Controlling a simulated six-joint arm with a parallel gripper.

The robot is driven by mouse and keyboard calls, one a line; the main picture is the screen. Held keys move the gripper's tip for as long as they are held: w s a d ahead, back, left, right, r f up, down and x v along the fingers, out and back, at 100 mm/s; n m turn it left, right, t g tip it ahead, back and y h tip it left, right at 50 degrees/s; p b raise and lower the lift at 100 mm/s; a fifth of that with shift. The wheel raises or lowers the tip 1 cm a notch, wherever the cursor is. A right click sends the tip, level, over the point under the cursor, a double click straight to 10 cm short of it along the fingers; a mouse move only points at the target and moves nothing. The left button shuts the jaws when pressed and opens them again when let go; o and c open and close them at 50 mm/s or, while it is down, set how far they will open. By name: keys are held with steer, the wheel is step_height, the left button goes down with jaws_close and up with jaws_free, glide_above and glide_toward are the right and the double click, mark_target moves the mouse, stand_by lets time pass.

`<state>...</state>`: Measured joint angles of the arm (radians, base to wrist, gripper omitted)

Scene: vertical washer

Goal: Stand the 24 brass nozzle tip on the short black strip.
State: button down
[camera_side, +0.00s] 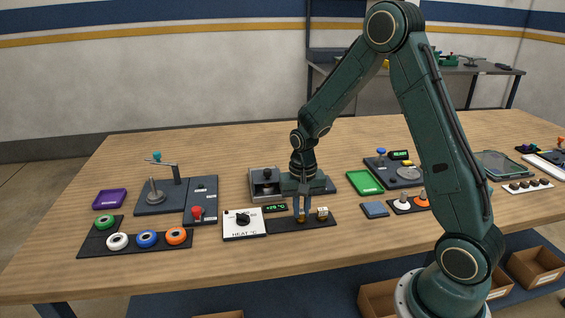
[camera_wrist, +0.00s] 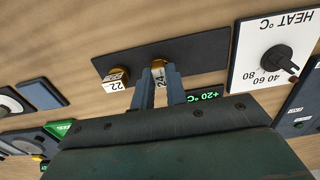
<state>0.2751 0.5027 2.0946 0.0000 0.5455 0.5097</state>
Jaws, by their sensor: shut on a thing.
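My gripper (camera_wrist: 159,80) is shut on the brass nozzle tip marked 24 (camera_wrist: 160,66); its pale label faces the wrist camera between the fingers. In the side view my gripper (camera_side: 302,207) points down, with the 24 tip (camera_side: 301,218) low over the short black strip (camera_side: 285,224). The strip also shows in the wrist view (camera_wrist: 200,50). The 24 tip looks about upright at the strip's surface; I cannot tell whether it touches. The fingers partly hide the 24 tip.
A white HEAT panel with a black knob (camera_side: 243,219) adjoins the strip on the left. A green-lit +20 °C display (camera_side: 275,208) is behind it. A blue pad (camera_side: 374,209) lies right. Table in front is clear.

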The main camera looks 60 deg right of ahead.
mark_target(301, 211)
steer(key=shift+f, duration=0.1)
steer(key=c, duration=1.4)
jaws_free()
step_height(301, 211, up, 12)
steer(key=shift+r, duration=0.2)
